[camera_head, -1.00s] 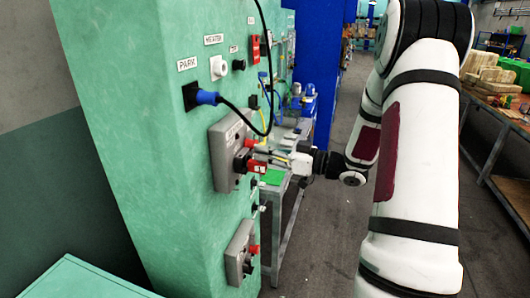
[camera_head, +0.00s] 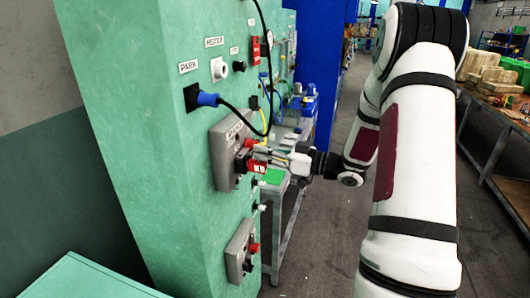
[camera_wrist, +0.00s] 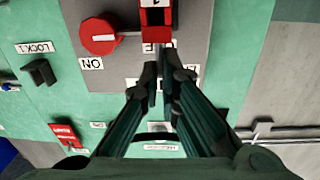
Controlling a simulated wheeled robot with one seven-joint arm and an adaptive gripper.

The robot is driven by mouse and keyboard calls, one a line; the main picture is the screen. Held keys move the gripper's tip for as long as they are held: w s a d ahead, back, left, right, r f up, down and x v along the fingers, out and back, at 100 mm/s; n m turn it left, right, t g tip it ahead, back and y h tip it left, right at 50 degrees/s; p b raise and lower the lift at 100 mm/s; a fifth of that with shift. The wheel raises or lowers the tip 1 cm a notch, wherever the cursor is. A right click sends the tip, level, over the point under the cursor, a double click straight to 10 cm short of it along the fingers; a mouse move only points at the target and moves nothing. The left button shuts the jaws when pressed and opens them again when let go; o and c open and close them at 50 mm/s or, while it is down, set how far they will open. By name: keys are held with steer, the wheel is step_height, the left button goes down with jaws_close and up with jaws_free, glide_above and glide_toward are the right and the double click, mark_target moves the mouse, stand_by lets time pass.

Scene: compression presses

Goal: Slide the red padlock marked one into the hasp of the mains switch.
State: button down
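The red padlock (camera_head: 258,167) with a white label marked 1 is at the front of the grey mains switch (camera_head: 222,156), beside its red knob. The padlock also shows at the top edge of the wrist view (camera_wrist: 157,16), partly cut off, right of the red round knob (camera_wrist: 98,35) with its ON label. My gripper (camera_head: 274,160) reaches in from the right. In the wrist view its dark fingers (camera_wrist: 162,70) are nearly together, with the padlock's red lower part at their tips; it appears shut on the padlock. Whether the shackle passes through the hasp is hidden.
A blue plug (camera_head: 207,98) with a hanging black cable loops in front of the switch. A bench (camera_head: 285,215) stands behind.

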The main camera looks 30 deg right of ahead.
mark_target(252, 150)
steer(key=shift+x, duration=1.9)
steer(key=c, duration=1.7)
jaws_free()
steer(key=shift+a, duration=0.15)
steer(key=shift+s, duration=0.15)
steer(key=v, duration=1.2)
